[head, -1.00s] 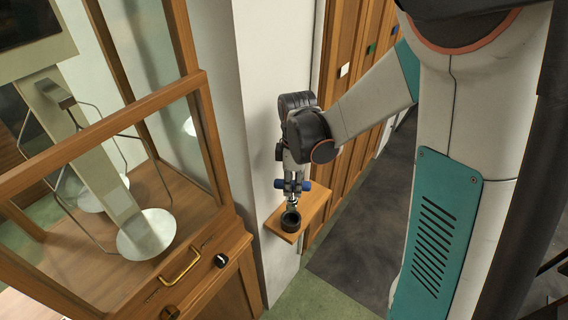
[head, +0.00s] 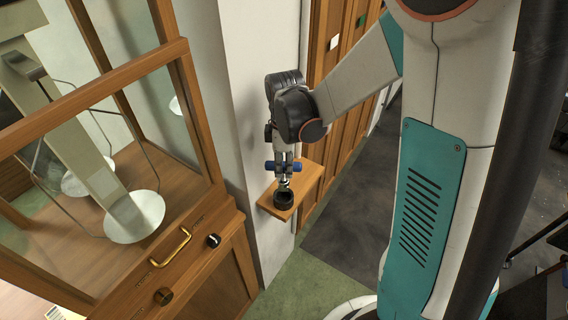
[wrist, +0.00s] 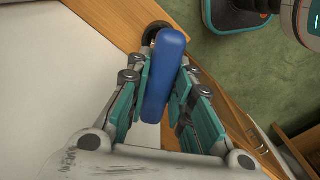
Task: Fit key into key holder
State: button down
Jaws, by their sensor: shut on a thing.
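The key shows as a thick blue bar-like handle (wrist: 163,75) in the wrist view, lying lengthwise between my gripper's (wrist: 160,95) teal-padded fingers. My gripper is shut on it. In the head view my gripper (head: 283,162) points down, with the key's blue ends (head: 297,168) sticking out on both sides. A short metallic part shows below it. The key holder looks to be the round black cup (head: 284,201) on a small wooden shelf (head: 308,185), right below the key. Its rim also shows in the wrist view (wrist: 153,32), partly behind the handle. I cannot tell whether the key's tip is inside it.
A wooden glass-sided cabinet (head: 190,130) with a brass handle (head: 170,247) and dark knobs stands at left. A white wall (head: 240,90) is close behind the shelf. Wooden panels (head: 335,100) run along behind at right.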

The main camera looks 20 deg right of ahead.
aim_at(284, 179)
jog(key=shift+f+b, duration=0.9)
jog(key=shift+f, duration=0.5)
jog(key=shift+f+b, duration=2.3)
jog(key=shift+b, duration=0.05)
dwell(1.0)
jog(key=c, duration=1.3)
grip_release()
jog(key=shift+c, duration=0.2)
jog(key=shift+r, duration=0.1)
notch_tip(284, 179, up, 12)
jog(key=shift+f, duration=0.1)
jog(key=shift+s, duration=0.1)
jog(key=s+m+t+b, duration=0.4)
jog(key=s+m+t, duration=0.3)
jog(key=s+m, duration=0.6)
jog(key=shift+s+r, duration=0.4)
jog(key=shift+s, duration=0.45)
